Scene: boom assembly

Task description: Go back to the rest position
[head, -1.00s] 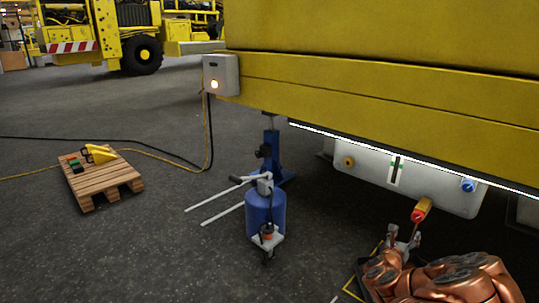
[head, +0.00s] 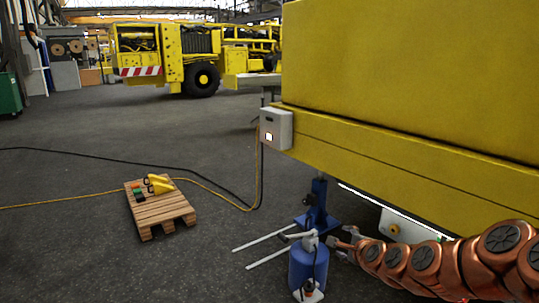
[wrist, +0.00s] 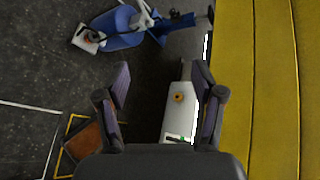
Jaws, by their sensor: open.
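My gripper (head: 347,243) is at the end of my copper-coloured arm, at the lower right of the head view, beside the blue tank (head: 308,268). In the wrist view my gripper (wrist: 161,80) has its two dark fingers spread wide with nothing between them. Beyond and below the fingers is the white panel (wrist: 178,118) with a small orange knob (wrist: 178,97).
A large yellow boom (head: 400,150) fills the right side, with a grey lit box (head: 276,129) on its end. A blue stand (head: 317,205) is behind the tank. A wooden pallet (head: 165,212) is at left, with cables beyond it. Open floor lies further left.

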